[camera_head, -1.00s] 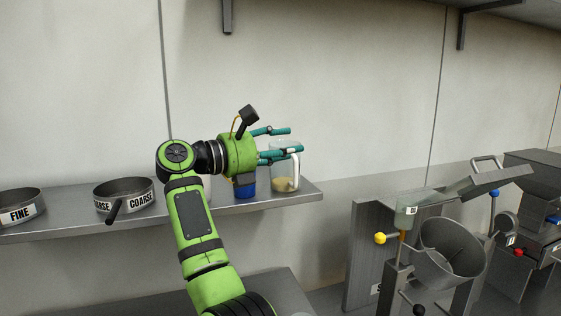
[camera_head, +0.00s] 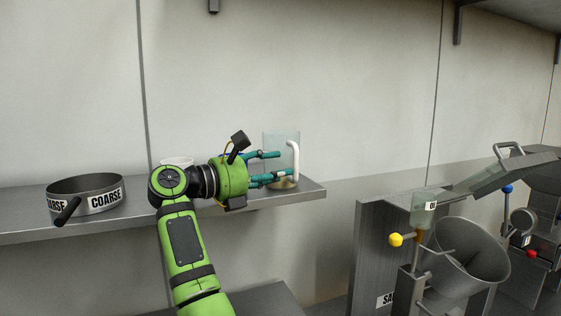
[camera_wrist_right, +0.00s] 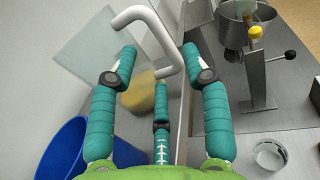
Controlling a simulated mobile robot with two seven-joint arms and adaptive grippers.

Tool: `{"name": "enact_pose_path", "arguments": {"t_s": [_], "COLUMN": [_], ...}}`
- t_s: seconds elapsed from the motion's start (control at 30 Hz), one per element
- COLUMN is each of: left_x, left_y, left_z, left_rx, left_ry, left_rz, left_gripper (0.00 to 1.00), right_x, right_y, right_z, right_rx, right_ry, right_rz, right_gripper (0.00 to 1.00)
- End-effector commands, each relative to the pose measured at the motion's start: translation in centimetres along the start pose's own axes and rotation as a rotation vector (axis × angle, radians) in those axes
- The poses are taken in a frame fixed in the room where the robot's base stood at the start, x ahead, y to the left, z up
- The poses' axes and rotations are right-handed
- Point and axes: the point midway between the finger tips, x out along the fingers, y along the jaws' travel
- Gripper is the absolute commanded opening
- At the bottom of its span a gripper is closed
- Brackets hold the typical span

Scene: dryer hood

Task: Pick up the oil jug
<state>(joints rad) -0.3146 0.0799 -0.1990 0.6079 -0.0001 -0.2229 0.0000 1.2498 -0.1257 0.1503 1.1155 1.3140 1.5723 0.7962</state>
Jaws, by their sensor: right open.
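The oil jug (camera_head: 283,142) is a clear vessel with a white handle, standing upright near the right end of the wall shelf. My right gripper (camera_head: 284,162) is in front of the jug, its teal fingers spread. In the right wrist view, the white handle (camera_wrist_right: 150,22) shows beyond and between the open fingertips (camera_wrist_right: 160,62), and yellowish contents (camera_wrist_right: 138,97) show low in the jug. I cannot tell whether any finger touches the handle. Part of the jug is hidden behind the fingers. My left gripper is not in view.
A blue container (camera_wrist_right: 68,148) stands close by the gripper. A sieve labelled COARSE (camera_head: 88,196) sits further left on the shelf (camera_head: 30,224). A machine with a metal bowl (camera_head: 465,258) stands to the right. A glass bowl (camera_wrist_right: 270,156) lies on the lower surface.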

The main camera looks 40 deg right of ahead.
Motion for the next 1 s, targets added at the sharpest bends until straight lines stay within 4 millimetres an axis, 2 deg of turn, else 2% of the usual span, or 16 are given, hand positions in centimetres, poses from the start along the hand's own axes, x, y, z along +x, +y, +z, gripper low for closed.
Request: {"name": "enact_pose_path", "arguments": {"t_s": [0.2,0.3,0.4,0.63,0.7,0.77,1.0], "left_x": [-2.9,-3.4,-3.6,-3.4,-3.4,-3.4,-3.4], "left_y": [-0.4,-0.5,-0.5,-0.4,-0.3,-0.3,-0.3], "left_z": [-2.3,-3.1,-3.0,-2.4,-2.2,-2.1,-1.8], "left_rx": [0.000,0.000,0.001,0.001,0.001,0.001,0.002], "left_ry": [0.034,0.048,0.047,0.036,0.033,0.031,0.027], "left_rz": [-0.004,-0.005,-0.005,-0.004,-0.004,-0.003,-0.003], "left_gripper": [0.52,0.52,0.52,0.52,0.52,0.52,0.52], "right_x": [3.2,4.4,5.0,5.1,5.1,5.1,5.1], "right_y": [-0.7,-0.7,-0.6,-0.6,-0.6,-0.6,-0.6], "right_z": [0.4,0.2,0.0,-0.2,-0.2,-0.2,-0.1], "right_rx": [-0.001,-0.002,-0.001,0.000,0.000,0.000,0.002], "right_ry": [-0.004,-0.003,-0.001,0.000,0.000,0.000,-0.002], "right_rz": [-0.004,-0.002,0.000,0.001,0.001,0.001,0.001], "right_gripper": [0.48,0.48,0.48,0.48,0.20,0.00,0.00]}}
